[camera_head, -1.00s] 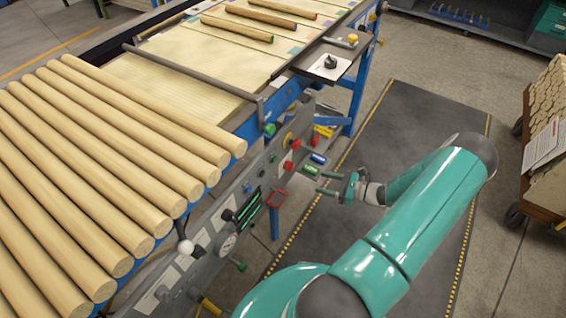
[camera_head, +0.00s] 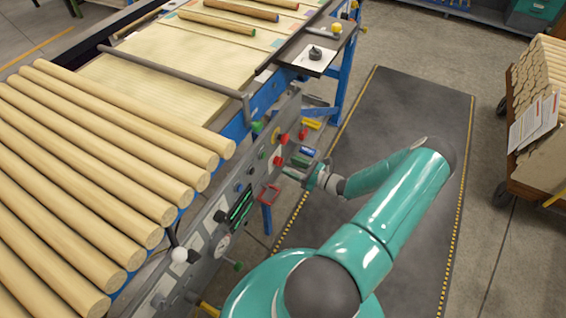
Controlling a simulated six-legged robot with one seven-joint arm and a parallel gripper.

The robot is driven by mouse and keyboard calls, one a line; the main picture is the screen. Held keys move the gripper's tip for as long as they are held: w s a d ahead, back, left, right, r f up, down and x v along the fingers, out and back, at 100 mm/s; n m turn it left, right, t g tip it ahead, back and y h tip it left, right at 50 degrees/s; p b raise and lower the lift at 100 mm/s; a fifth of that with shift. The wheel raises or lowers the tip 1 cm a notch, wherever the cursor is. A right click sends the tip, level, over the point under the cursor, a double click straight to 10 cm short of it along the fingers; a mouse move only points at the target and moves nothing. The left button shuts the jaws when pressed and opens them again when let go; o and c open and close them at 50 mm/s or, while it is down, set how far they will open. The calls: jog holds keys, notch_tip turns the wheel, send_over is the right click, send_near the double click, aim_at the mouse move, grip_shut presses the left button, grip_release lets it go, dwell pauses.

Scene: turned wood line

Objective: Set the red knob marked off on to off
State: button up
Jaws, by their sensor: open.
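Several red controls sit on the grey side panel (camera_head: 212,222) of the wood line. One red knob (camera_head: 278,161) is low on the panel; a larger red one (camera_head: 284,138) sits above it, and a small red one (camera_head: 303,133) is to the upper right. Their markings are too small to read, so I cannot tell which is marked off and on. My gripper (camera_head: 297,171) is open, with its fingers pointing left at the panel, just right of and below the low red knob. I cannot tell whether it touches anything.
A green cylinder (camera_head: 299,161) and a blue cylinder (camera_head: 307,151) are close beside my gripper. Turned wood poles (camera_head: 120,120) lie above the panel. The dark floor mat (camera_head: 400,120) is clear at right.

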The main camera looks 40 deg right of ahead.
aim_at(279, 161)
jog(key=x, duration=0.4)
jog(key=shift+w, duration=0.15)
jog(key=shift+a, duration=0.1)
jog(key=c, duration=1)
